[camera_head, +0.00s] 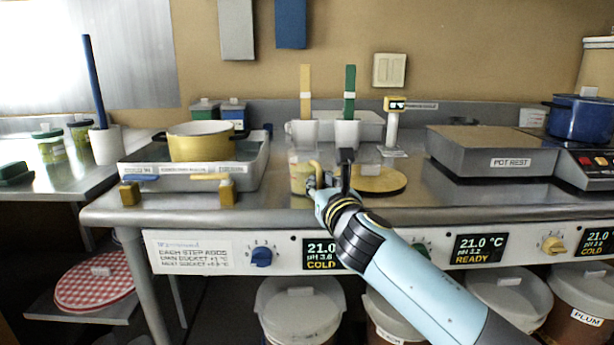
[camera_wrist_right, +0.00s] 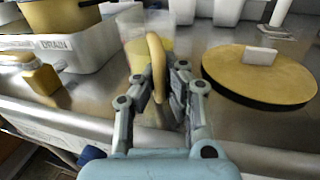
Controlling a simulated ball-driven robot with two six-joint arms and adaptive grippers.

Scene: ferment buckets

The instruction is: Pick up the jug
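The jug (camera_head: 299,180) is a small clear vessel with pale yellow contents and a tan-yellow handle. It stands upright near the counter's front edge; it also shows in the right wrist view (camera_wrist_right: 139,45), with its handle toward me. My right gripper (camera_head: 331,178) is at the handle. In the right wrist view its fingers (camera_wrist_right: 160,88) are partly drawn together, with the handle between them. A gap shows between the fingers in the head view, so they look open around the handle. The fingers hide the handle's lower part. My left gripper is not in view.
A round yellow-topped board (camera_head: 382,181) with a small white tag lies right of the jug. A grey tray (camera_head: 135,170) with a yellow pot (camera_head: 200,144) stands to the left. White holders (camera_head: 347,133) stand behind. The counter's front edge is close.

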